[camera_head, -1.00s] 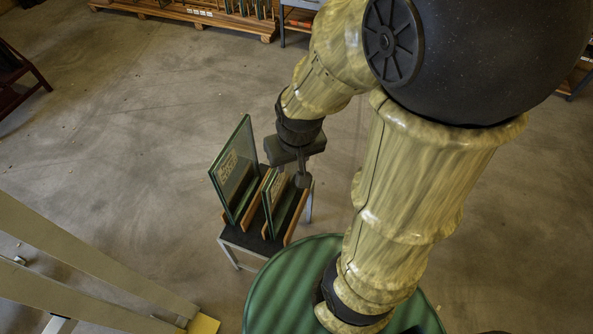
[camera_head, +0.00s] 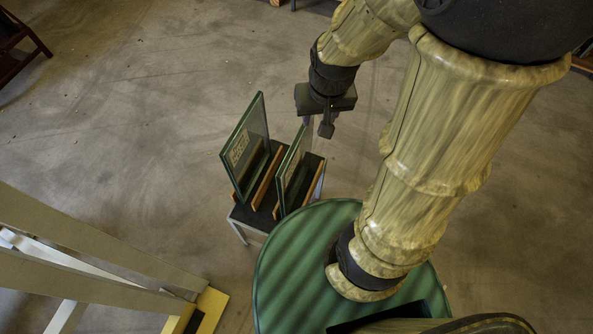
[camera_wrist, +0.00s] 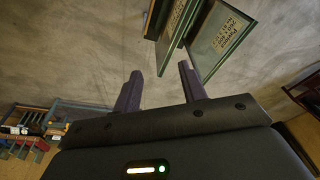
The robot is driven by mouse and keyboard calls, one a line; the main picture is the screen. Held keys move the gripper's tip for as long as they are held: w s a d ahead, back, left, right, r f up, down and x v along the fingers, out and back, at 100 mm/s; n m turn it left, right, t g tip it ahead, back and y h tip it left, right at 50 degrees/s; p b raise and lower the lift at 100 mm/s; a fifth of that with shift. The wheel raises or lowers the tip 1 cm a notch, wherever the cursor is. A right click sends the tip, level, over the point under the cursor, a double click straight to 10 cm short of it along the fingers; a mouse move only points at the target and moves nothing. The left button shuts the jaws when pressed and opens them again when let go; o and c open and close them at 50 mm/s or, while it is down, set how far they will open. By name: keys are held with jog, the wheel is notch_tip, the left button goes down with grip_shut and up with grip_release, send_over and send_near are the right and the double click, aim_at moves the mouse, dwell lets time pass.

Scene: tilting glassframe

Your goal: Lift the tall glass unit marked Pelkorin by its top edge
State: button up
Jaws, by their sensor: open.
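The tall glass unit (camera_head: 243,148) stands tilted at the left of a small dark rack (camera_head: 251,217) in the head view, with a pale label on its face. A shorter glass unit (camera_head: 293,172) stands to its right in the same rack. In the wrist view the tall unit (camera_wrist: 225,45) is at upper right, its label only partly readable, and the shorter unit (camera_wrist: 176,22) is left of it.
Wooden slats (camera_head: 267,178) divide the rack. A round green surface (camera_head: 300,255) is close in front of it. A beige frame with a yellow foot (camera_head: 205,310) stands at lower left. Bare concrete floor (camera_head: 150,120) lies left of the rack.

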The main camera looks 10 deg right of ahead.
aim_at(303, 127)
jog(key=w+f+m+g+b, duration=0.2)
jog(key=w+f+m, duration=0.4)
jog(key=w, duration=0.6)
jog(key=shift+w+f, duration=0.35)
jog(key=shift+f, duration=0.05)
notch_tip(303, 127, down, 12)
jog(key=shift+f+p, duration=0.1)
jog(key=shift+p, duration=0.2)
jog(key=shift+f, duration=0.1)
jog(key=shift+w+f+p, duration=0.1)
jog(key=shift+f+p, duration=0.55)
jog(key=shift+f, duration=1.9)
